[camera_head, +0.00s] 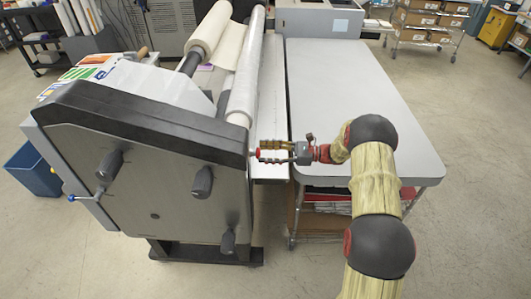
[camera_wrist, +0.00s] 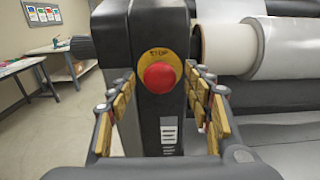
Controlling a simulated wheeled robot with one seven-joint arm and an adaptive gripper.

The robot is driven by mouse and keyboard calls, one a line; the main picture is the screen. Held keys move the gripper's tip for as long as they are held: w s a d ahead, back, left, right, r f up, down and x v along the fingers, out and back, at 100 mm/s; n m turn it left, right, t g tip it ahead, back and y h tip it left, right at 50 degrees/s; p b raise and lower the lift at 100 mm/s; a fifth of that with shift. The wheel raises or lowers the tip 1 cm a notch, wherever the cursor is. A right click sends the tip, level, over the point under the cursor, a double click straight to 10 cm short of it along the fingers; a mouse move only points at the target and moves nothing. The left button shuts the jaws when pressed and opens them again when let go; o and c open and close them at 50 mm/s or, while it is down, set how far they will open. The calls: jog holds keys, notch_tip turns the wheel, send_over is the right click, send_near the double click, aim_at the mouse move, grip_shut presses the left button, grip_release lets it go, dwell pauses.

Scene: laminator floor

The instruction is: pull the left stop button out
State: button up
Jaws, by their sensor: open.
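The stop button (camera_wrist: 159,77) is a red round knob on a yellow ring marked STOP, on the dark end post of the laminator. It sits between my open fingers in the wrist view. My gripper (camera_wrist: 160,92) is open, with yellow-padded fingers to the left and right of the button and no visible contact. In the head view my gripper (camera_head: 262,151) points left at the laminator's side, and a bit of red, the button (camera_head: 256,153), shows at its fingertips. How far the button stands out from its ring cannot be told.
The laminator (camera_head: 150,150) fills the left, with white film rolls (camera_head: 245,70) on top. A grey table (camera_head: 345,100) stands right of it, beneath my arm. A blue bin (camera_head: 33,170) is on the floor at far left. Shelves with boxes (camera_head: 425,20) stand behind.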

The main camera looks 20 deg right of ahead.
jog(key=v, duration=1.1)
jog(key=shift+d, duration=0.35)
jog(key=shift+s, duration=0.1)
jog(key=s+a+f+n+g+h, duration=0.1)
jog(key=s+f+n+g+h, duration=0.15)
jog(key=f, duration=0.45)
jog(key=s+a+f+n+g+h, duration=0.2)
jog(key=s+n+g+h, duration=0.1)
jog(key=s, duration=0.7)
jog(key=s+a+r+n+t+h+b, duration=0.1)
jog(key=s+a+r+n+h+b, duration=0.2)
jog(key=s, duration=0.5)
jog(key=s+a+r+n+t+h+b, duration=0.2)
jog(key=s+a+r+n+h+b, duration=0.2)
jog(key=s+r+n, duration=0.3)
jog(key=s+a+r+n+t+h+b, duration=0.2)
jog(key=s+r+n, duration=0.4)
jog(key=s, duration=0.3)
jog(key=shift+a+r+h+b, duration=0.75)
jog(key=shift+h+b, duration=0.2)
jog(key=shift+h, duration=0.4)
